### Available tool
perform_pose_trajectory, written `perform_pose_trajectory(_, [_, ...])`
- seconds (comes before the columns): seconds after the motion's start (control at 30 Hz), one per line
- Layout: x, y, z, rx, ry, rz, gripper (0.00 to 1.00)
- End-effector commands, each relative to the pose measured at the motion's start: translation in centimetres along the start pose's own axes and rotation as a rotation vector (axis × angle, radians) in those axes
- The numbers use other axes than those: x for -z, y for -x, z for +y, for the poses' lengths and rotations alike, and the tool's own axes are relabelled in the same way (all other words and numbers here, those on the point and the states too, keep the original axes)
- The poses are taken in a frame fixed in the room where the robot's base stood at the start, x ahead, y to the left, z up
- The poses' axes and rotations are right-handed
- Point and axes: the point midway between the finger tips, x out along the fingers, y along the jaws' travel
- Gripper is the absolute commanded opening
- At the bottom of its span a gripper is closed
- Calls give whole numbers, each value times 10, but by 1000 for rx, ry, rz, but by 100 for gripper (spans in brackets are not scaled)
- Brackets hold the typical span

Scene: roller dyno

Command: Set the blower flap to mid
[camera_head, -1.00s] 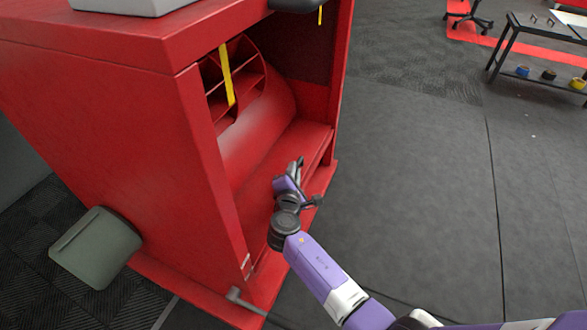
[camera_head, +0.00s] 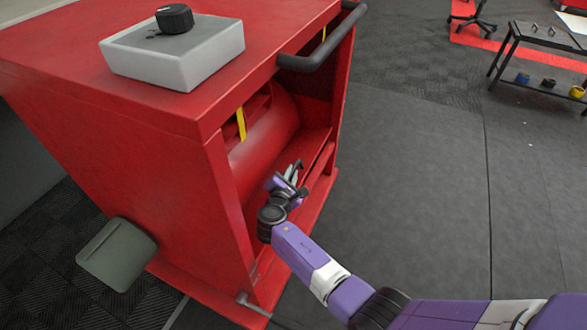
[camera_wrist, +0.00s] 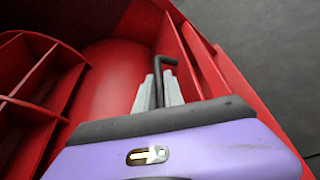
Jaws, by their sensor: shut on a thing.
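The blower flap lever, a thin dark bent rod (camera_wrist: 159,68), stands between my fingertips in the wrist view, its bent top showing above them. My gripper (camera_wrist: 158,92) is shut on it with two pale grey fingers. In the head view my gripper (camera_head: 291,175) is inside the low front opening of the red cabinet (camera_head: 120,140), near its right side. The lever is too small to make out clearly there, and its lower end is hidden by my gripper. The flap's position cannot be told.
A red drum (camera_head: 265,140) and a yellow strip (camera_head: 241,124) show inside the opening. A grey box with a black knob (camera_head: 175,18) sits on top. A black bar handle (camera_head: 325,60) juts from the top edge. Open floor (camera_head: 410,180) lies to the right.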

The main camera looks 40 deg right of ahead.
Motion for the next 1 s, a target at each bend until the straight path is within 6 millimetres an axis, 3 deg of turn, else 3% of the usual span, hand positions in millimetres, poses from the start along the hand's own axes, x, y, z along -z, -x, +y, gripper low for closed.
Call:
perform_pose_trajectory(0.37, [0,1,4,3,18,1,0])
perform_pose_trajectory(0.4, [0,1,3,3,18,1,15])
perform_pose_trajectory(0.5, [0,1,3,3,18,0,34])
perform_pose_trajectory(0.83, [-1,1,2,7,17,0,34])
perform_pose_trajectory(1.0, [-14,6,12,7,14,0,34])
